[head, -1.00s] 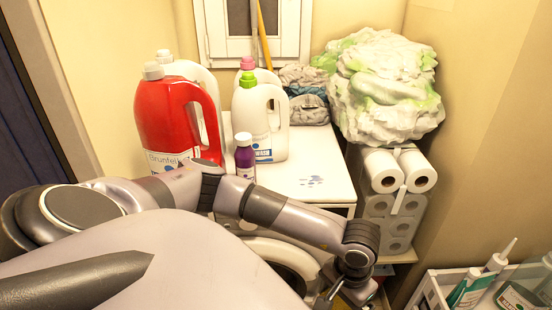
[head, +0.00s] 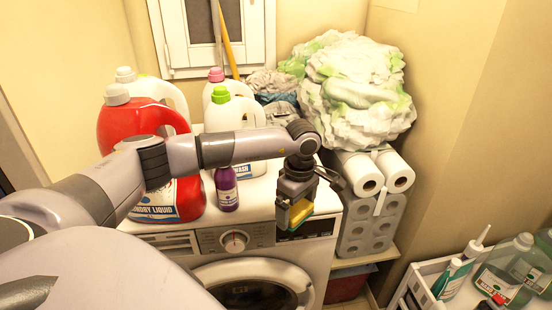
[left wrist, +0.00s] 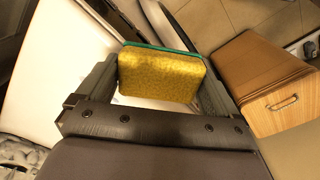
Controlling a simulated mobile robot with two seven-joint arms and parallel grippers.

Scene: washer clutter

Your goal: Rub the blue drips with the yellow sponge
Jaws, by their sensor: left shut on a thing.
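My left gripper (head: 299,206) is shut on the yellow sponge (head: 301,213), which has a green scouring layer. The sponge shows clearly between the fingers in the left wrist view (left wrist: 160,78). The gripper points down at the front right edge of the white washer top (head: 259,193), and the sponge appears over the control panel. I cannot tell its exact height or whether it touches the washer. The blue drips are not visible now; my left arm and gripper cover the part of the top where they showed earlier. My right gripper is not in view.
A red detergent jug (head: 185,200), white bottles (head: 235,112) and a small purple bottle (head: 227,189) stand left of the gripper. A bagged bundle (head: 355,85) and paper rolls (head: 372,220) are close on the right. A white crate (head: 420,285) of bottles stands lower right.

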